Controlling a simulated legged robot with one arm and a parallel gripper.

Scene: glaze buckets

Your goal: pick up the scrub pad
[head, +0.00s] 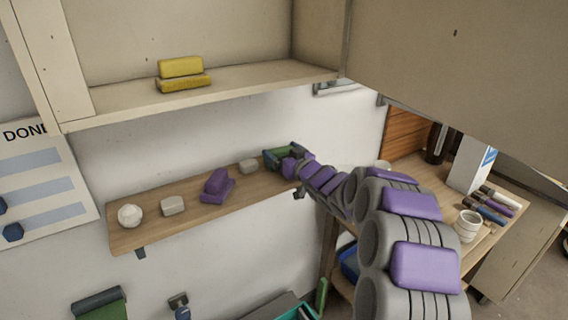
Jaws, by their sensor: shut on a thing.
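A dark green pad, which looks like the scrub pad (272,157), is at the right end of the lower wooden shelf (142,235). My gripper (289,163) is shut on this scrub pad, reaching it from the right along the shelf. My gripper and arm hide part of the pad's right side. At this size I cannot tell whether the pad touches the shelf or is just above it.
On the lower shelf stand a white ball (130,215), a pale block (173,206), a purple stepped block (217,186) and a grey block (249,166). A yellow stepped block (182,72) sits on the upper shelf (255,82). A table with a white cup (467,226) is at right.

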